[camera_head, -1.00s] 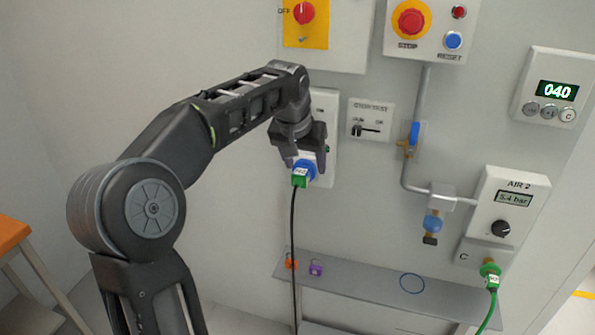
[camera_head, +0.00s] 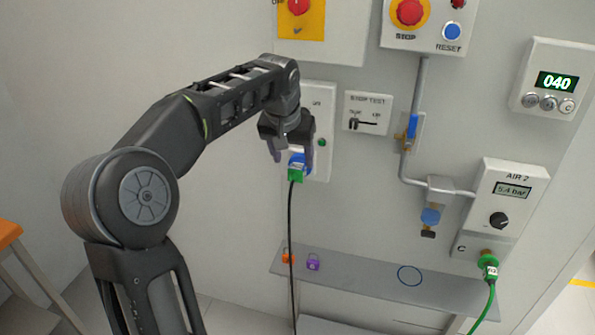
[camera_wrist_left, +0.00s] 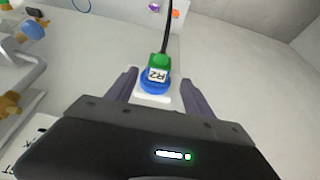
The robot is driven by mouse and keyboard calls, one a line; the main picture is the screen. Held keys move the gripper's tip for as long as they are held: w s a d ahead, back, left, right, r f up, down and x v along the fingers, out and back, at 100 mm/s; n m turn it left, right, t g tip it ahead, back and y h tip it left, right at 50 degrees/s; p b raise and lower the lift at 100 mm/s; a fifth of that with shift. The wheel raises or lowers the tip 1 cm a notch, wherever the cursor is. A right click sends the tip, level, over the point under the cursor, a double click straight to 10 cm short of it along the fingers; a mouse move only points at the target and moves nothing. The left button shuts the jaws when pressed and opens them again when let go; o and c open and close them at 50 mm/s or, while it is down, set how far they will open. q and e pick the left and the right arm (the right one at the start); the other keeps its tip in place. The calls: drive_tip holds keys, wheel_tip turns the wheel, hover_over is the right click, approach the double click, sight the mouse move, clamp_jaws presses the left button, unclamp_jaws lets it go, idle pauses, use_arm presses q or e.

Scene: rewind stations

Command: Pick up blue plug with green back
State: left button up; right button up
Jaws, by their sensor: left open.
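The blue plug with a green back (camera_head: 297,168) sits at the white panel on the wall, with a black cable hanging down from its green end. In the left wrist view the plug (camera_wrist_left: 156,75) shows a blue ring, a green back and a white label reading R2. My left gripper (camera_head: 291,157) is open, its fingers on either side of the plug. In the left wrist view the fingertips (camera_wrist_left: 158,76) stand apart from the plug, with a gap on both sides. My right gripper is not in view.
A shelf (camera_head: 350,283) below holds an orange padlock (camera_head: 288,257), a purple padlock (camera_head: 313,262) and a blue ring outline (camera_head: 410,276). To the right are a blue-handled valve (camera_head: 412,130), the AIR 2 unit (camera_head: 512,190) and a green plug (camera_head: 488,265) with a green hose.

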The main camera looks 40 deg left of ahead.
sight(296, 167)
use_arm(q)
drive_tip(key=shift+p+x, duration=0.35)
drive_tip(key=shift+x, duration=2.3)
drive_tip(key=shift+d, duration=0.15)
clamp_jaws()
